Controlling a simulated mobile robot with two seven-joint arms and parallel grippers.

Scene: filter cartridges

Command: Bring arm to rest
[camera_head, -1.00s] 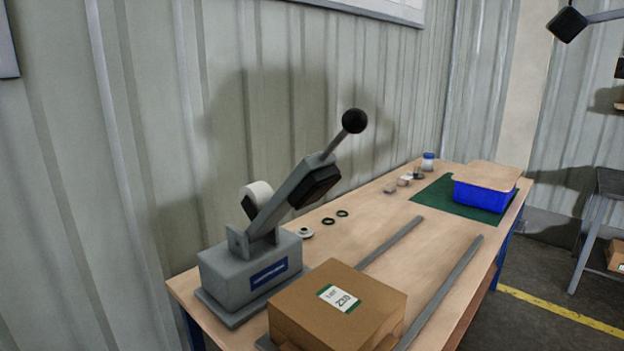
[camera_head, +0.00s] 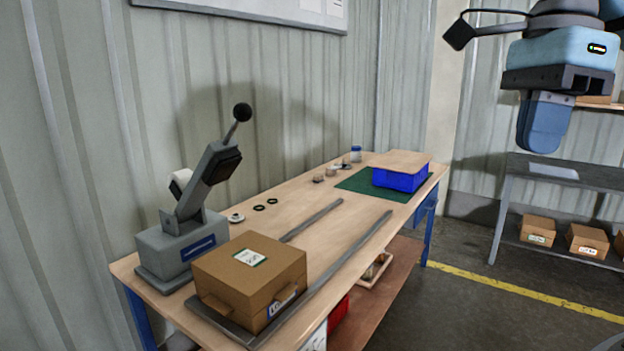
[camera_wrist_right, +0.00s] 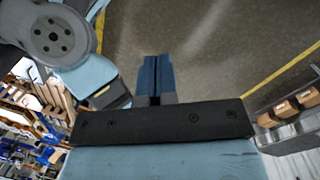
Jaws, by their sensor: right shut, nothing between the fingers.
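My right gripper (camera_head: 542,125) is at the upper right of the head view, pointing down and held in the air, clear of the workbench. Its blue fingers are together with nothing between them; they also show in the right wrist view (camera_wrist_right: 155,76) against the grey floor. My left gripper is not in either view.
The workbench (camera_head: 300,235) carries a grey lever press (camera_head: 180,242), a cardboard box (camera_head: 250,275) by two rails, small rings (camera_head: 258,207), and a blue bin (camera_head: 400,181) with a board on top. A grey shelf (camera_head: 560,170) with cartons stands at right. Open floor (camera_head: 480,310) lies between.

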